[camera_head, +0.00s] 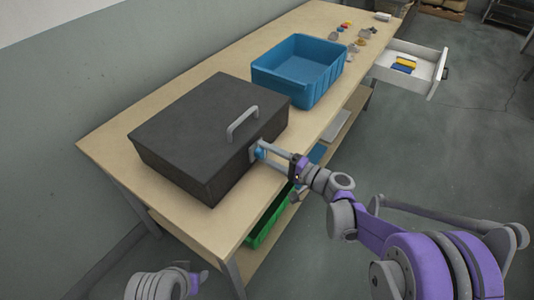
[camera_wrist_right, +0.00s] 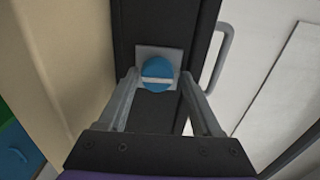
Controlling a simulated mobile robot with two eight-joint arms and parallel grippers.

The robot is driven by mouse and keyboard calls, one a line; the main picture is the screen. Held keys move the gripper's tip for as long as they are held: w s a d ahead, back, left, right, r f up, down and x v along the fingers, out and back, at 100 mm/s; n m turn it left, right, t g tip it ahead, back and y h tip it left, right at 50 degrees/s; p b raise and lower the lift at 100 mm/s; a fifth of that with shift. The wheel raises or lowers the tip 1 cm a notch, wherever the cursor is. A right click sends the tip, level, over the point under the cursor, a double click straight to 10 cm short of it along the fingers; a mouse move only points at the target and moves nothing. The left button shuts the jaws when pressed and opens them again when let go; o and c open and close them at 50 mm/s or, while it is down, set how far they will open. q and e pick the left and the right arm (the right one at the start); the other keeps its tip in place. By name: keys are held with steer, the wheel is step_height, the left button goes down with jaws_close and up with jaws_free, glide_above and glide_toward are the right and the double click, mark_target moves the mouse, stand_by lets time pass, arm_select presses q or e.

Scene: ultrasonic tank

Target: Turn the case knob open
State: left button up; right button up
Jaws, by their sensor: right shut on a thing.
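A dark grey case (camera_head: 205,120) with a grey handle (camera_head: 243,122) on its lid sits on the near part of the wooden bench. Its lid is down. A round blue knob (camera_wrist_right: 157,73) with a white bar across it sits on a light square plate on the case's front. In the wrist view the bar lies nearly level. My right gripper (camera_head: 262,152) reaches the knob from the right, and its two fingers (camera_wrist_right: 158,80) are on either side of it, shut on it. My left gripper (camera_head: 195,280) is at the bottom edge, away from the case; its fingers are not clearly visible.
A blue bin (camera_head: 300,90) stands on the bench behind the case. An open white drawer (camera_head: 425,72) sticks out at the far right with blue and yellow items. Small items lie on the far bench. A green bin (camera_head: 262,222) is on the lower shelf.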

steer(key=shift+s+f, duration=0.15)
steer(key=shift+f, duration=0.15)
steer(key=o, duration=1.1)
steer(key=shift+o, duration=0.2)
steer(key=shift+r, duration=0.1)
steer(key=v, duration=1)
steer(key=shift+d, duration=0.35)
steer(key=shift+s, duration=0.15)
